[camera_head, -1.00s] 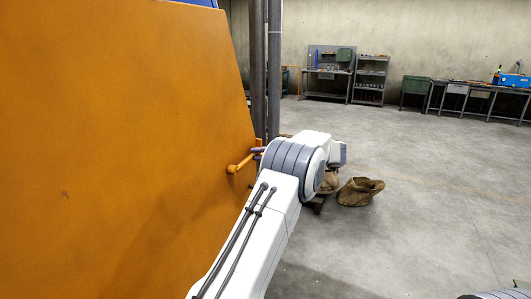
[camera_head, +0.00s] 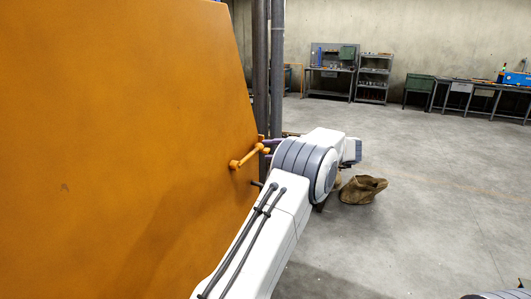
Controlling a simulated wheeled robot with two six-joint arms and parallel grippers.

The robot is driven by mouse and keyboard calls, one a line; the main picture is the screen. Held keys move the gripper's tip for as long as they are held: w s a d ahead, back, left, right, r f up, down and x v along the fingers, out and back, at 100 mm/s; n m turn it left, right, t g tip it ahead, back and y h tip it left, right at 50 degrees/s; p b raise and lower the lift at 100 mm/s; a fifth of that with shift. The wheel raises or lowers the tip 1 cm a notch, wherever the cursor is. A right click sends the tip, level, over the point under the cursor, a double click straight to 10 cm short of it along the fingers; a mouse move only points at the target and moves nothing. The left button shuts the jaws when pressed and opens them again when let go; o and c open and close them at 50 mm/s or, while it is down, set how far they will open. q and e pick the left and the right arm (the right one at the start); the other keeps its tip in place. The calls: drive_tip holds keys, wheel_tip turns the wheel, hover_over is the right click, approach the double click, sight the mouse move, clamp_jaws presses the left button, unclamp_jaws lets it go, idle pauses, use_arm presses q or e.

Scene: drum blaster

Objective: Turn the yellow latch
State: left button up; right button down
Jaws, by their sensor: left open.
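The yellow latch (camera_head: 247,157) is a short yellow-orange bar on the right edge of the large orange panel (camera_head: 120,130). It slants up to the right from its rounded lower-left end. My left arm comes in from below and its thick wrist hides most of the left gripper (camera_head: 263,164). One purplish finger shows beside the latch's upper-right end, and a dark tip shows below the latch. The gripper is open; I cannot tell whether it touches the latch. My right gripper is out of view; only a bit of my right arm shows at the lower right corner.
Two dark vertical pipes (camera_head: 277,70) stand just behind the panel's right edge. A brown sack (camera_head: 362,190) lies on the floor right of my left wrist. Workbenches and a shelf (camera_head: 373,79) line the back wall. The concrete floor at the right is clear.

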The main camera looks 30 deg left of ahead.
use_arm(q)
drive_tip(key=b+v, duration=0.1)
drive_tip(key=v, duration=0.6)
drive_tip(key=shift+d, duration=0.3)
drive_tip(key=shift+w+r, duration=0.1)
